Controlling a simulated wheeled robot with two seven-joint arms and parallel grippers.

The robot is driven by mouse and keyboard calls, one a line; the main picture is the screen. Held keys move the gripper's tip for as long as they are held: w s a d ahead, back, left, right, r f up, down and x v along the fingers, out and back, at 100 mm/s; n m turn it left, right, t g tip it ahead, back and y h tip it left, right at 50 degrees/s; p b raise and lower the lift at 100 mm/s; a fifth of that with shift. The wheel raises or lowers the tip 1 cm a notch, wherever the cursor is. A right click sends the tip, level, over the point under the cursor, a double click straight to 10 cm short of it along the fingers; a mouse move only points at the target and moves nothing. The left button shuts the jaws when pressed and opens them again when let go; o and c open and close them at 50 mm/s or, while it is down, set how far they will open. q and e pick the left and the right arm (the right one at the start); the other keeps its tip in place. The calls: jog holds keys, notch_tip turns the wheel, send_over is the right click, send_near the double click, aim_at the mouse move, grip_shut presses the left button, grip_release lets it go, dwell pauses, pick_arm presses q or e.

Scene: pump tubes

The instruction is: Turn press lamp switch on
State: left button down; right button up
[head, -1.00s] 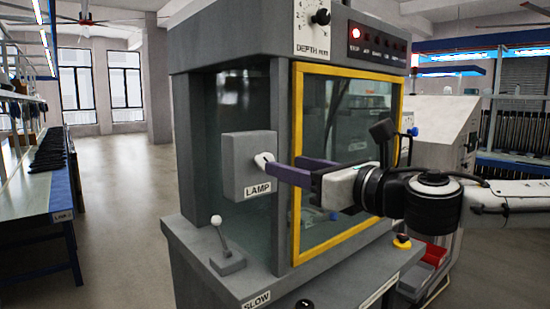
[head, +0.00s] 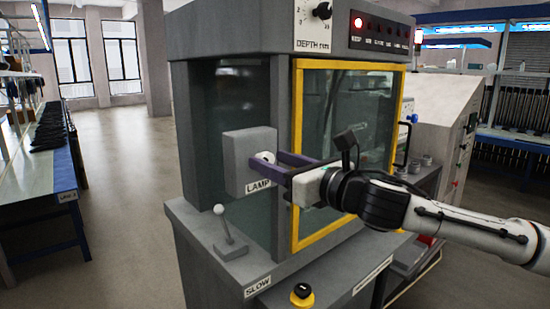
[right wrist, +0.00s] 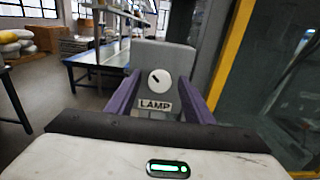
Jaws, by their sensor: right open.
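The lamp switch is a white round knob (head: 262,158) with a dark pointer mark, on a grey box labelled LAMP (head: 240,160) on the press's side. The knob also shows in the right wrist view (right wrist: 159,81), above the LAMP label (right wrist: 155,105), with its mark tilted up to the left. My right gripper (head: 271,165) is open. Its two purple fingers point at the box, one on either side of the knob, in the right wrist view (right wrist: 159,98). I see nothing between them but the knob and label beyond; whether they touch the knob I cannot tell. My left gripper is out of view.
The grey press has a yellow-framed window (head: 297,150) close beside my right gripper. A white-knobbed lever (head: 226,232) and a yellow-and-black button (head: 302,294) sit on its lower ledge. A red light (head: 358,22) glows on its top panel. Open floor lies left.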

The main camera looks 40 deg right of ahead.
jog(key=c, duration=1)
jog(key=shift+m, duration=0.3)
jog(key=m, duration=0.3)
jog(key=shift+p, duration=0.3)
jog(key=m, duration=0.4)
jog(key=shift+d+f+m, duration=0.1)
jog(key=shift+m, duration=0.2)
jog(key=m, duration=0.5)
jog(key=shift+f, duration=0.1)
jog(key=m, duration=0.4)
jog(key=shift+d, duration=0.1)
jog(key=shift+m, duration=0.5)
